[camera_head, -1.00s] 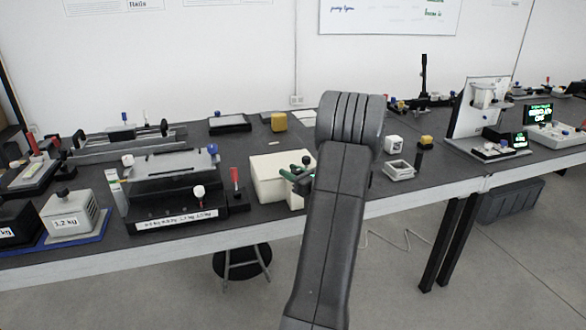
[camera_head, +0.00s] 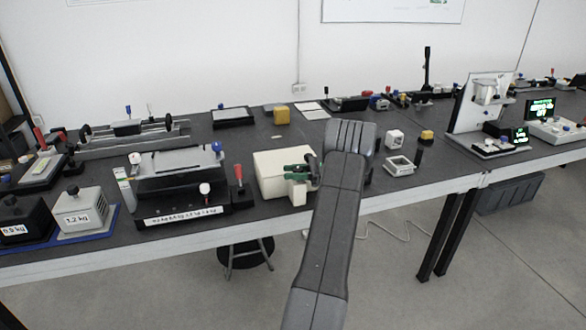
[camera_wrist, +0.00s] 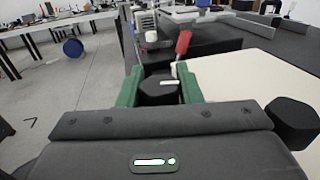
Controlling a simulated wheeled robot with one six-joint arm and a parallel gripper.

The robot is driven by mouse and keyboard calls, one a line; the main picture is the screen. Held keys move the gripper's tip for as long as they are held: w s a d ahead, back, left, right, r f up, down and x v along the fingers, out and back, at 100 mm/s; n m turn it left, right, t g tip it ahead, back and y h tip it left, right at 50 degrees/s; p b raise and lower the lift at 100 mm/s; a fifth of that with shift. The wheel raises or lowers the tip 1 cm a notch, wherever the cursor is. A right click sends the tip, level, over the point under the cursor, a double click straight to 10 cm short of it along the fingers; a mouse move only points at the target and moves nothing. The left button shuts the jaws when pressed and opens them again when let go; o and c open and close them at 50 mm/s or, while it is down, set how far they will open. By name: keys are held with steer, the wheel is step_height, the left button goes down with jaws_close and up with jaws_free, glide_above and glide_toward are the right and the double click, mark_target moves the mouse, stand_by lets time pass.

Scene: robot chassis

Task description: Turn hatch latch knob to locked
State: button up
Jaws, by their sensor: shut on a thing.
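The hatch latch knob (camera_wrist: 158,88) is a dark, faceted knob with a white mark on top, seen in the wrist view. My gripper (camera_wrist: 160,84) has green fingers on either side of the knob and is shut on it. The cream box (camera_wrist: 240,75) lies to the right of the fingers. In the head view the cream box (camera_head: 272,177) stands near the table's front edge, and my gripper (camera_head: 300,172) is at its right side. My arm hides part of that side, and the knob cannot be made out there.
A second dark knob (camera_wrist: 293,120) is close to the right of my gripper. A red-handled lever (camera_head: 239,176) and a black fixture (camera_head: 180,195) stand left of the box. A small white tray (camera_head: 399,166) lies to the right on the table.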

steer(key=shift+n+g, duration=0.5)
steer(key=shift+g, duration=0.3)
steer(key=shift+s, duration=0.1)
steer(key=o, duration=1)
steer(key=shift+p, duration=0.3)
